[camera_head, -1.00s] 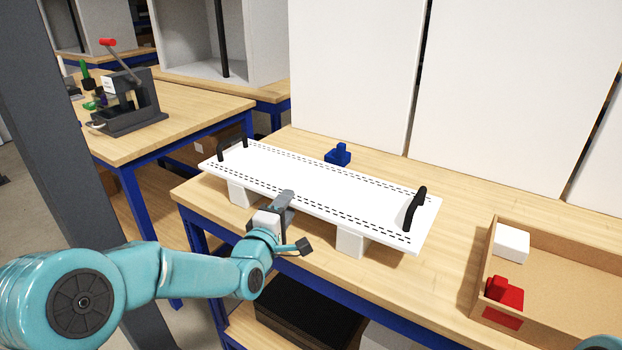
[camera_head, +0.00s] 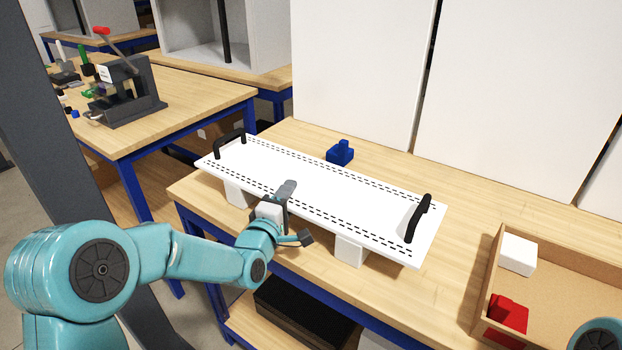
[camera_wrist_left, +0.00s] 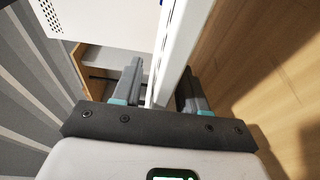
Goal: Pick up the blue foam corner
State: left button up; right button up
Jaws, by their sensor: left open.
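The blue foam corner (camera_head: 340,153) sits on the wooden table behind the white slotted panel (camera_head: 345,200) in the head view. My left gripper (camera_head: 296,214) is open and empty at the panel's front edge, apart from the foam corner. One finger shows over the panel's top and the other in front of and below its edge. In the left wrist view, a white edge (camera_wrist_left: 172,60) runs between the open fingers of the left gripper (camera_wrist_left: 160,88). I cannot tell whether either finger touches it. My right gripper is out of view.
The panel rests on white foam blocks (camera_head: 350,249) and has black handles (camera_head: 418,218) at its ends. A cardboard box (camera_head: 560,285) at the right holds a white block and a red piece. Tall white panels (camera_head: 510,90) stand behind.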

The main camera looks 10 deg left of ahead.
pick_arm(q)
jog(key=shift+s, duration=0.1)
grip_shut()
dwell(1.2)
jog(key=shift+r, duration=0.35)
jog(key=shift+a+f, duration=0.1)
jog(key=shift+a, duration=0.05)
